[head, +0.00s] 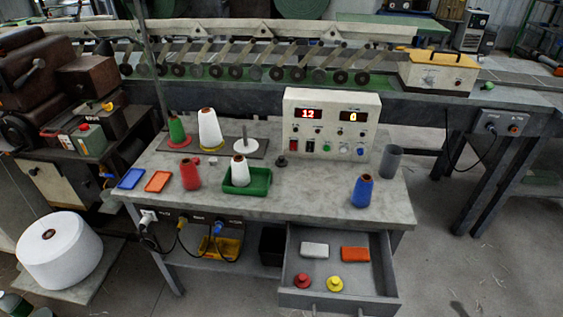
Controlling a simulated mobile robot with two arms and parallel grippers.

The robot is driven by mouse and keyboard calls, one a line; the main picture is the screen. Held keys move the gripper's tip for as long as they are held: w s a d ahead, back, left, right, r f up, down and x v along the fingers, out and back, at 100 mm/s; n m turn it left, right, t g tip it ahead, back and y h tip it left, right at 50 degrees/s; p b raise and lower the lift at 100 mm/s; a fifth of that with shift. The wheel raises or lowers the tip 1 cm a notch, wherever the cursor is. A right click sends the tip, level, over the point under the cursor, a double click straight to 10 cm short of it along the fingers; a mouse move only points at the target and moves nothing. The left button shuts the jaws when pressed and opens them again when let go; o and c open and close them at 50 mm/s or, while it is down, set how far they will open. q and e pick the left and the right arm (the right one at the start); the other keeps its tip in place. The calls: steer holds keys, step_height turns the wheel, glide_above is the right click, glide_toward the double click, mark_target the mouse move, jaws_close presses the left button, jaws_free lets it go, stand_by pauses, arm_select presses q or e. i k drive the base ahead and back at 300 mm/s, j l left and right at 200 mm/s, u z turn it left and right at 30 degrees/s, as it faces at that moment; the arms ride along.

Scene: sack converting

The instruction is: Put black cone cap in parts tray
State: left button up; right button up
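A small black cone cap (281,161) sits on the grey tabletop, just left of the control box's lower left corner. The green parts tray (262,186) is on the table to the left of the cap and nearer the front edge. A white thread cone with a brown top (240,170) stands in the tray and hides part of its inside. Neither of my grippers is in view.
The control box (331,124) stands at the table's back. Red (190,174) and blue (362,191) cones and a grey cup (391,161) are on the table. An open drawer (340,299) juts out below, holding red and yellow caps and two small blocks. The tabletop between tray and blue cone is clear.

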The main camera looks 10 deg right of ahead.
mark_target(260, 182)
steer(key=i+j+z, duration=0.25)
steer(key=j, duration=0.25)
steer(key=i+j+z, duration=0.25)
steer(key=j, duration=0.25)
steer(key=i+j+z, duration=0.2)
steer(key=j, duration=0.35)
steer(key=j+z, duration=0.25)
steer(key=j, duration=0.3)
steer(key=j+z, duration=0.25)
steer(key=j, duration=0.35)
steer(key=i, duration=0.05)
